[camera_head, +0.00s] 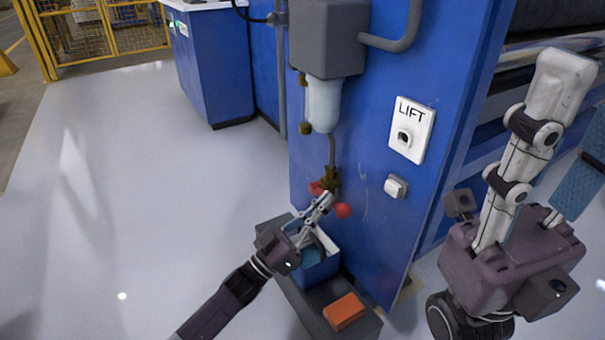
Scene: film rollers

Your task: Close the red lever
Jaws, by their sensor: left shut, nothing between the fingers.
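The red lever (342,210) is on a brass-coloured valve (331,180) under a pipe on the blue machine panel. Its red parts show on both sides of my left gripper's fingers, at the lower right and the upper left. My left gripper (326,200) is shut with nothing between its fingers. Its fingertips are at the lever, in front of it and partly hiding it; I cannot tell whether they touch. My right arm stands folded at the right, and its gripper's fingers are not visible.
A blue bin (318,270) stands on a dark grey block (365,325) below the valve, with an orange block (343,311) beside it. A grey box (328,38) and clear bowl (323,104) hang above. A LIFT plate (411,130) is at right. Floor at left is clear.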

